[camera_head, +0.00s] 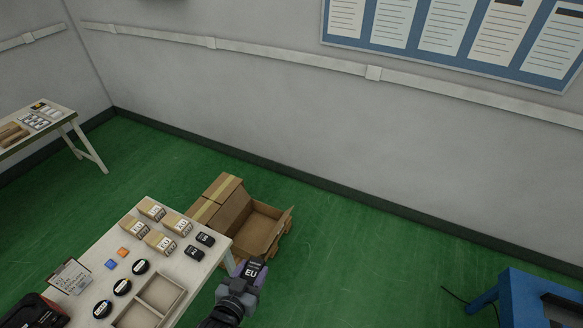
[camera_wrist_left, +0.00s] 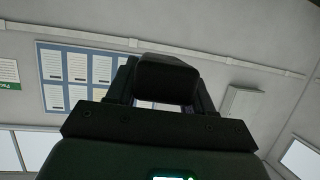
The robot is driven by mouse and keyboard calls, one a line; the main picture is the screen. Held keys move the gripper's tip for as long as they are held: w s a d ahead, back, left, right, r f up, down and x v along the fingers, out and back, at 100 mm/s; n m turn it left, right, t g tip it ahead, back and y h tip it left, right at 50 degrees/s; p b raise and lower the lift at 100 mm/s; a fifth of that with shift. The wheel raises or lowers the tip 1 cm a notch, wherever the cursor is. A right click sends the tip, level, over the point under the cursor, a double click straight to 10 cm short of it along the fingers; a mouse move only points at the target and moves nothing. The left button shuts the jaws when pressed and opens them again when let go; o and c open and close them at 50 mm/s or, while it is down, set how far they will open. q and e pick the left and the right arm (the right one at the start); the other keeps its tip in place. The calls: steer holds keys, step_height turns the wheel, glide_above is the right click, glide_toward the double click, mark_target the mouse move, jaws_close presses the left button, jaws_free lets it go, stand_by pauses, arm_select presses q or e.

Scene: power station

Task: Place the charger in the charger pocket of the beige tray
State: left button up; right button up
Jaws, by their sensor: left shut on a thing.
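My left gripper (camera_head: 247,278) is shut on a black charger (camera_head: 254,267) with a white "EU" label on its face. They are in the air just off the table's right edge, right of the tray in the picture. In the left wrist view, the charger (camera_wrist_left: 166,80) is a dark block between the two fingers. The beige tray (camera_head: 150,306) lies at the table's near right, cut off by the frame's bottom edge. Two of its pockets show and look empty; I cannot tell which is the charger pocket. My right gripper is in neither view.
On the white table stand several small cartons (camera_head: 162,243), two black labelled blocks (camera_head: 194,253), round black items (camera_head: 121,287), and orange and blue pieces (camera_head: 111,265). An open cardboard box (camera_head: 262,228) is on the floor behind. A blue stand (camera_head: 520,300) is at right.

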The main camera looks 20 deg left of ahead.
arm_select(q)
steer(key=shift+a+r, duration=0.1)
steer(key=shift+r, duration=0.1)
steer(key=a+f+n+g+y+b, duration=0.9)
steer(key=a+f+n+y+b, duration=0.45)
steer(key=a+f+b, duration=1.25)
steer(key=w+a+f+n+g+b, duration=0.1)
steer(key=w+a+f+b, duration=0.1)
steer(key=w+b, duration=0.3)
steer(key=w+a+f+n+g+b, duration=0.2)
steer(key=w+a+f+b, duration=0.1)
steer(key=w+b, duration=0.3)
steer(key=shift+b, duration=1.25)
